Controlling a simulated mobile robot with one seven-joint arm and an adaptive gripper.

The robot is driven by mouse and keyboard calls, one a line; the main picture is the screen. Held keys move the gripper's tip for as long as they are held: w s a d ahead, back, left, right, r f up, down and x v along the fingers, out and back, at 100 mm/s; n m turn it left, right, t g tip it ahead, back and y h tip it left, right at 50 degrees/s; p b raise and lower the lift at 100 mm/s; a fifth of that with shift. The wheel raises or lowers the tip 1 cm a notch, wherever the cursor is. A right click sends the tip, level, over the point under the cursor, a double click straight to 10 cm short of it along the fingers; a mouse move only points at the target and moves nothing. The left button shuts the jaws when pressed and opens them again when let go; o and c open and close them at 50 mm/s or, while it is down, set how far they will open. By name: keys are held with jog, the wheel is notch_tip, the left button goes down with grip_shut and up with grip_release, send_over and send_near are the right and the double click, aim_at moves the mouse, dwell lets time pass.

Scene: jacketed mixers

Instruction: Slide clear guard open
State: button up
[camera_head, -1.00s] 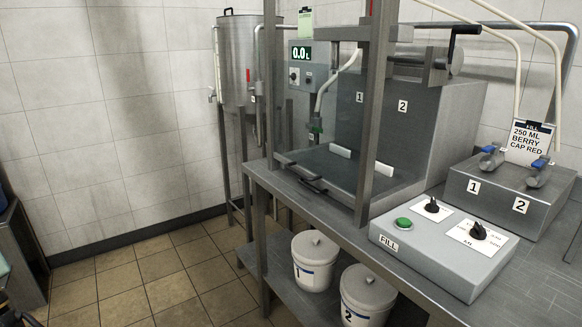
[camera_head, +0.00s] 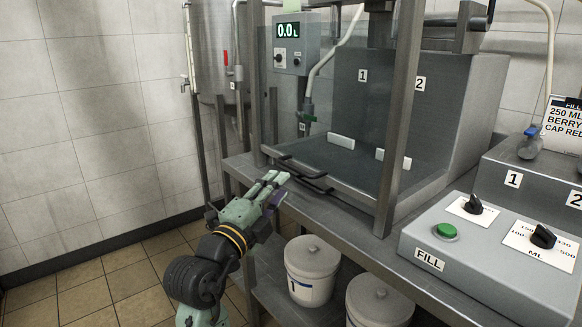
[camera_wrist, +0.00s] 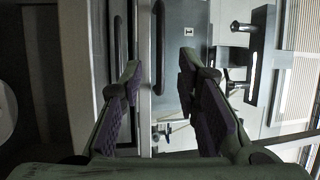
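The clear guard (camera_head: 300,100) is a faint see-through pane across the front of the filling bay, between grey posts. It appears lowered, with its bottom edge near the bench. A dark bar handle (camera_head: 305,184) sits at its lower front; two dark bars show there, and which belongs to the guard is hard to tell. In the wrist view a dark bar (camera_wrist: 158,45) lies between the finger lines, beyond the tips. My gripper (camera_head: 277,182) is just left of the handle, apparently not touching it. In the wrist view my gripper (camera_wrist: 160,70) is open and empty.
Two white lidded buckets, 1 (camera_head: 312,270) and 2 (camera_head: 378,300), stand on the lower shelf. A steel tank (camera_head: 215,50) stands behind left. Floor at left is clear.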

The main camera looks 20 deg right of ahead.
aim_at(293, 170)
jog(key=p+x, duration=0.2)
jog(key=x, duration=0.6)
jog(key=shift+w+d, duration=0.1)
jog(key=shift+w, duration=0.05)
jog(key=shift+c, duration=0.6)
grip_shut()
